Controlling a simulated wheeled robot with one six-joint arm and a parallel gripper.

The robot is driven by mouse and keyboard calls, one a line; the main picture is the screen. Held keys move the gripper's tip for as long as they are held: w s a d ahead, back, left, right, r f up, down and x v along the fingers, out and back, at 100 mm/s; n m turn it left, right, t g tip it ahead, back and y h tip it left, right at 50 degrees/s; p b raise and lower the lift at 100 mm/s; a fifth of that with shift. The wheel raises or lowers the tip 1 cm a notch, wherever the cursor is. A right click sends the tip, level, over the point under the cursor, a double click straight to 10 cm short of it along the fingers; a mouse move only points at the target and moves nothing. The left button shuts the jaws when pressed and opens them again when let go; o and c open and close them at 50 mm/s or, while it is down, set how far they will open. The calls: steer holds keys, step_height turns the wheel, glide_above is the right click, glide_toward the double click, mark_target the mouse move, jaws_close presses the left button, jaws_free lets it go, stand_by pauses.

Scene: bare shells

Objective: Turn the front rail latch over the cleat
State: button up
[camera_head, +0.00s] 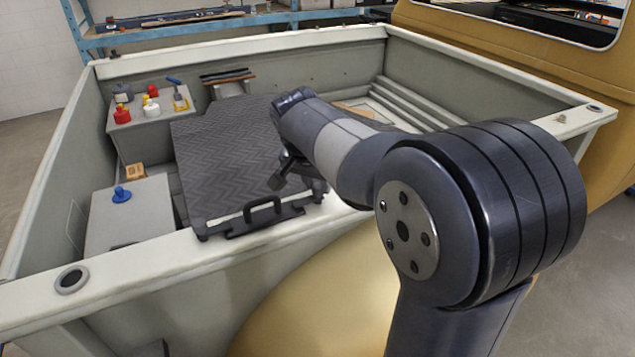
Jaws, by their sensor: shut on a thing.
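My arm reaches over the near rail of the truck bed, and my gripper (293,184) is low at the near right corner of a dark ribbed panel (225,150). The gripper is shut on a small dark part at the rail, which looks like the front rail latch (318,190). Its shape and angle are mostly hidden by the gripper and arm. I cannot make out the cleat. A black bar with a raised handle (262,212) runs along the panel's near edge, left of the gripper, resting at the pale near rail (160,262).
A grey box (130,218) with a blue knob (121,194) stands left of the panel. Behind it a ledge holds red, white and yellow items (150,106). A small wooden block (134,172) lies between. The bed walls surround everything; a blue shelf (180,35) stands behind.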

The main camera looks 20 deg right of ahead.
stand_by(0.4)
steer(key=o, duration=1)
steer(key=shift+r, duration=0.1)
steer(key=b+v, duration=0.1)
steer(key=v, duration=0.9)
steer(key=shift+r, duration=0.3)
steer(key=shift+s+a, duration=0.1)
steer(key=p+x, duration=0.1)
steer(key=x, duration=0.9)
steer(key=shift+f, duration=0.4)
